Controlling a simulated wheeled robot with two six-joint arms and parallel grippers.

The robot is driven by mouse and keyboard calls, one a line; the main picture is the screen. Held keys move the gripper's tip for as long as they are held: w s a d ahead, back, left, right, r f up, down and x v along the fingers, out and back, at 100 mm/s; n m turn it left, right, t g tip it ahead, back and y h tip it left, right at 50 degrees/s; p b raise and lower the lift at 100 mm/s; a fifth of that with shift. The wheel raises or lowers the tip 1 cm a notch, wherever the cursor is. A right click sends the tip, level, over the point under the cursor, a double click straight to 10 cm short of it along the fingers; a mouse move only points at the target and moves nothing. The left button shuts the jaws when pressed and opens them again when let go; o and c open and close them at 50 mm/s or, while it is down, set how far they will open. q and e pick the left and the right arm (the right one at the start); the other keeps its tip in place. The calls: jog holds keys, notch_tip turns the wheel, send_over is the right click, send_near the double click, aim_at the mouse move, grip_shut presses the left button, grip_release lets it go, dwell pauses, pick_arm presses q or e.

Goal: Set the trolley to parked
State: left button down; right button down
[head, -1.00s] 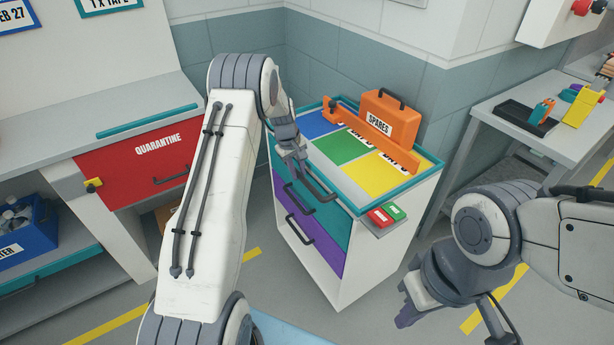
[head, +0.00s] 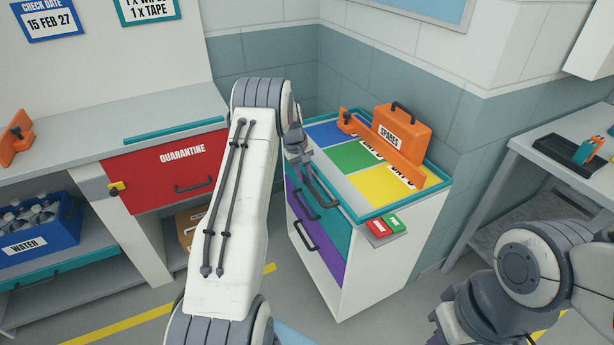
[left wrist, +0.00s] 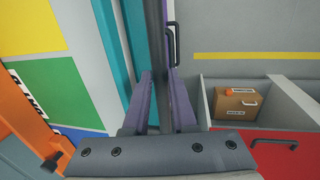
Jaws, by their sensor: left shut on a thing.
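The trolley (head: 408,245) is a white cabinet with a teal-rimmed top, a teal drawer and a purple drawer, standing near the wall corner. My left gripper (head: 304,158) is shut on the trolley's grey bar handle (head: 323,192) at its near left edge. In the left wrist view the bar (left wrist: 153,50) runs between the fingers (left wrist: 163,105). A small ledge on the trolley's near side carries a red tile (head: 379,228) and a green tile (head: 396,220). My right gripper (head: 445,328) is at the lower right, apart from the trolley, its fingertips mostly hidden.
An orange SPARES case (head: 404,128) and orange rail (head: 385,143) sit on the trolley's coloured top. The bench with the red QUARANTINE drawer (head: 165,175) is at left, beside a blue WATER crate (head: 38,232). A grey table (head: 560,172) is at right. Yellow lines mark the floor.

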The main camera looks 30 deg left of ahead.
pick_arm(q)
jog(key=shift+w+a+r, duration=0.1)
jog(key=shift+w+a, duration=0.05)
jog(key=shift+w, duration=0.05)
jog(key=c, duration=0.7)
grip_release()
jog(key=shift+a, duration=0.1)
jog(key=shift+c, duration=0.2)
notch_tip(320, 180, up, 10)
jog(key=s+a+b, duration=0.1)
jog(key=s, duration=0.1)
jog(key=shift+w, duration=0.1)
